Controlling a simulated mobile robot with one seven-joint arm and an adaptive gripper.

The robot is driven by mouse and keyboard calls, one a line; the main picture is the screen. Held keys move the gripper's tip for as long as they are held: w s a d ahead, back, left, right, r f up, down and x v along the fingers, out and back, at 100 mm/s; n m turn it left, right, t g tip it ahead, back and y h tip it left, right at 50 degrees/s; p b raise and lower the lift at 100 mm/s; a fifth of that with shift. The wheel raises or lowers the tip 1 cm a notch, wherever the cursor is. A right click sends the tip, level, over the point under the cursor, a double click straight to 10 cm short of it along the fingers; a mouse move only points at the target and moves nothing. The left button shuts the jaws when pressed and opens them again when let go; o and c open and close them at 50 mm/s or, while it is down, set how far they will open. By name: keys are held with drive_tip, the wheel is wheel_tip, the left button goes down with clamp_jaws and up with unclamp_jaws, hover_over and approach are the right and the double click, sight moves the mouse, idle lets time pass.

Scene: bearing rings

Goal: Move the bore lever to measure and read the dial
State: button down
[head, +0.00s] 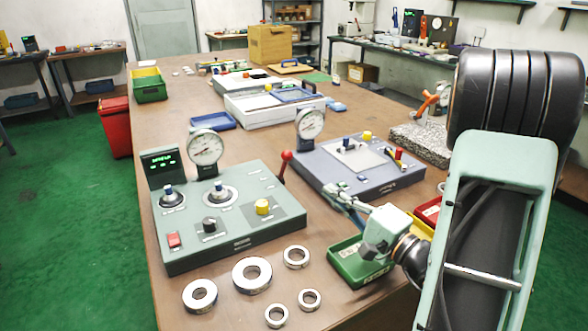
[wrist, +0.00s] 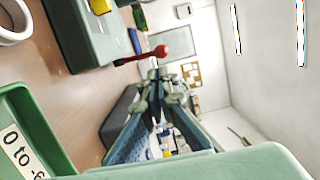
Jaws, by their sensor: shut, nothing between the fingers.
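The green gauge console (head: 235,220) stands at the table's front left, with a round dial (head: 206,147) and a dark display with green characters (head: 162,163). The dial's reading is too small to tell. A lever with a red ball (head: 286,155) leans up from the console's right side. The red ball also shows in the wrist view (wrist: 160,51), just beyond my fingertips, with no clear contact. My gripper (head: 333,192) is shut and empty, right of the lever in the head view; it also shows in the wrist view (wrist: 156,82).
A blue-grey console (head: 365,178) with a second dial (head: 310,123) stands behind my gripper. A green bin (head: 350,268) lies below my arm. Several steel rings (head: 252,274) lie in front of the green console. A granite block (head: 420,142) stands at the right.

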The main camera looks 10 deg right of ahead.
sight(291, 158)
drive_tip(key=shift+d, duration=0.3)
drive_tip(key=x, duration=1.4)
drive_tip(key=shift+w, duration=0.1)
drive_tip(key=shift+d, duration=0.1)
drive_tip(key=shift+r+p, duration=0.15)
drive_tip(key=shift+p, duration=0.15)
